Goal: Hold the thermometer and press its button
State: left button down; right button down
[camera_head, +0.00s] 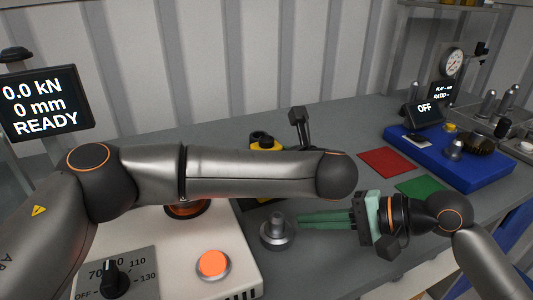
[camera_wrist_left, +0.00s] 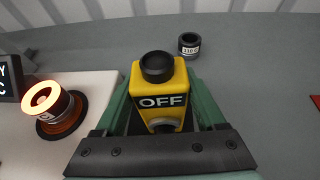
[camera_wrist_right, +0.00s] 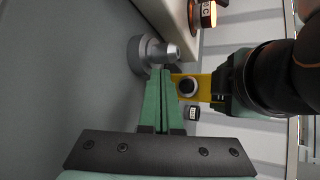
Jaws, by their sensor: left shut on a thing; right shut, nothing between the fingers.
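The yellow thermometer (camera_wrist_left: 170,88) has a black round top and a display reading OFF; a grey round part shows below the display. My left gripper (camera_wrist_left: 164,80) is shut on it, a green finger on each side. In the head view the thermometer (camera_head: 264,144) shows only in part behind my left arm, which hides that gripper's fingers. My right gripper (camera_head: 302,219) is shut and empty. Its green fingertips point left, close to a grey metal stepped part. In the right wrist view the thermometer (camera_wrist_right: 183,86) appears just beyond those fingertips (camera_wrist_right: 160,72), seemingly apart from them.
The grey stepped part (camera_head: 277,233) stands beside the white heater unit (camera_head: 190,250), which has an orange button and a dial. Red (camera_head: 386,162) and green mats lie right.

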jog(key=shift+w+a, duration=0.5)
jog(key=shift+w, duration=0.5)
jog(key=shift+w+a, duration=0.55)
jog(key=shift+w, duration=0.4)
jog(key=shift+w+a, duration=0.5)
jog(key=shift+w, duration=0.5)
jog(key=shift+w+a, duration=0.25)
jog(key=shift+w, duration=0.15)
jog(key=shift+w+a, duration=0.2)
jog(key=shift+w, duration=0.15)
jog(key=shift+s+d, duration=0.1)
dwell(0.4)
jog(key=shift+s+d, duration=0.35)
jog(key=shift+s, duration=0.35)
jog(key=shift+s+d, duration=0.45)
jog(key=shift+s, duration=0.45)
jog(key=shift+s+d, duration=0.5)
jog(key=shift+s, duration=0.35)
jog(key=shift+s+d, duration=0.45)
jog(key=shift+s, duration=0.45)
